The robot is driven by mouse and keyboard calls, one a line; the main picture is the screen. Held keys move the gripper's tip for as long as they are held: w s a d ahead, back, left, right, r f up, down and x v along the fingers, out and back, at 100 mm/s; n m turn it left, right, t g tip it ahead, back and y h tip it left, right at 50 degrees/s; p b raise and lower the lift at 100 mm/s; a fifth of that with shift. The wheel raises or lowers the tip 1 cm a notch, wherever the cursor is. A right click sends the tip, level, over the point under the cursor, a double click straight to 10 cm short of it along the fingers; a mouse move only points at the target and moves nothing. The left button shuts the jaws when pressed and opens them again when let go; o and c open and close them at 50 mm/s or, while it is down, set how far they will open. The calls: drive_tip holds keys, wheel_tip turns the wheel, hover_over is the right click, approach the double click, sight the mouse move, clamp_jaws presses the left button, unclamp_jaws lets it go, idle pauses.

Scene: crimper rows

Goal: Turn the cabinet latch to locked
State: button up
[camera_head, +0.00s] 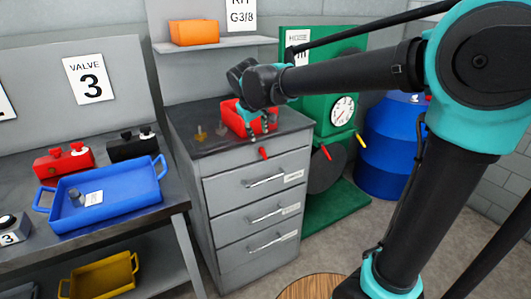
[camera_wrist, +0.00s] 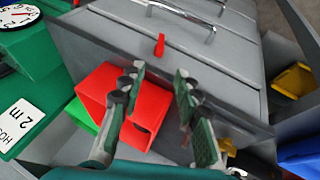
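The grey cabinet (camera_head: 205,185) stands in the middle of the head view, with its drawers shut. Its small red latch (camera_head: 263,153) sits on the front near the top edge. In the wrist view the latch (camera_wrist: 160,46) points roughly up and down the picture, beyond my fingertips. My gripper (camera_head: 263,133) is over the front of the cabinet top, just above the latch in the head view. In the wrist view the gripper (camera_wrist: 159,76) has its two fingers spread apart with nothing between the tips. The latch appears apart from the fingers.
A red bin (camera_head: 230,112) stands on the cabinet top under my gripper, with small brass fittings (camera_head: 200,134) beside it. A green hose stand (camera_head: 345,85) and blue barrel (camera_head: 395,150) are to the right. A workbench with a blue tray (camera_head: 120,200) is left.

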sight(262, 149)
drive_tip(key=x, duration=1.5)
drive_tip(key=shift+w+f, duration=0.15)
drive_tip(key=shift+f, duration=0.2)
clamp_jaws()
